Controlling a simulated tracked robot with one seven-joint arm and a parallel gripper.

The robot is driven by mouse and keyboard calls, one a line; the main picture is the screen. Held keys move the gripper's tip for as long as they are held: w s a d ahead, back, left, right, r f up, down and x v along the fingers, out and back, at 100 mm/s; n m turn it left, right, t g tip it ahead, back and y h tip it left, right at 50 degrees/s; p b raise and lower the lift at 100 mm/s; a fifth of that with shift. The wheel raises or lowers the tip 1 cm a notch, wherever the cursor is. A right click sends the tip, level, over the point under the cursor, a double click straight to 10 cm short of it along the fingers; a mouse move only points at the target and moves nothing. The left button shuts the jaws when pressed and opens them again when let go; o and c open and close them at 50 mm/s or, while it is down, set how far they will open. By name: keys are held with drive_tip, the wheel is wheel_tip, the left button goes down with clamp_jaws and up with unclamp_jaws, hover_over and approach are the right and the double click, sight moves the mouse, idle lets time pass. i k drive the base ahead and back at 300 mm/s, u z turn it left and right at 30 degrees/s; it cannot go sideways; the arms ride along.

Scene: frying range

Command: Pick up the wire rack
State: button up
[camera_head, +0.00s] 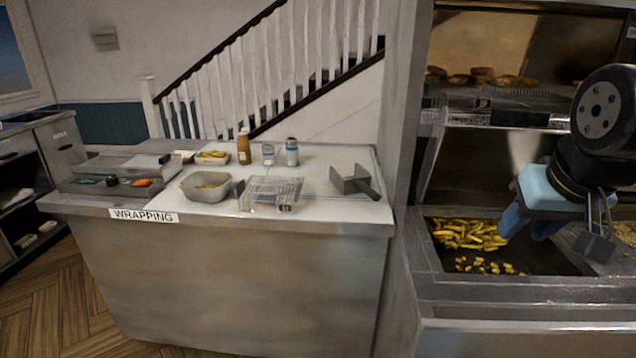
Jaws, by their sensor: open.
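The wire rack (272,188) is a pale metal grid on the white top of the wrapping counter, near its front edge and left of the scoop. My gripper (521,222), with blue fingers, is at the right of the view, over the chip bin of the frying range. It points down and to the left, open, well apart from the rack. Its far finger and the gap between the fingers are only partly visible.
The wrapping counter (250,216) also holds a metal tub (206,186), a scoop (354,183), bottles (292,152), a small tray of chips (212,157) and a divided tray (110,188). A wall end (402,120) stands between counter and range. Chips (468,234) lie in the bin.

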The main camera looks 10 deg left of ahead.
sight(238, 191)
drive_tip(key=u, duration=0.05)
drive_tip(key=i, duration=0.1)
drive_tip(key=z, duration=1.95)
drive_tip(key=k, duration=2.5)
drive_tip(key=u, duration=1.45)
drive_tip(key=i, duration=0.65)
drive_tip(key=u, duration=0.1)
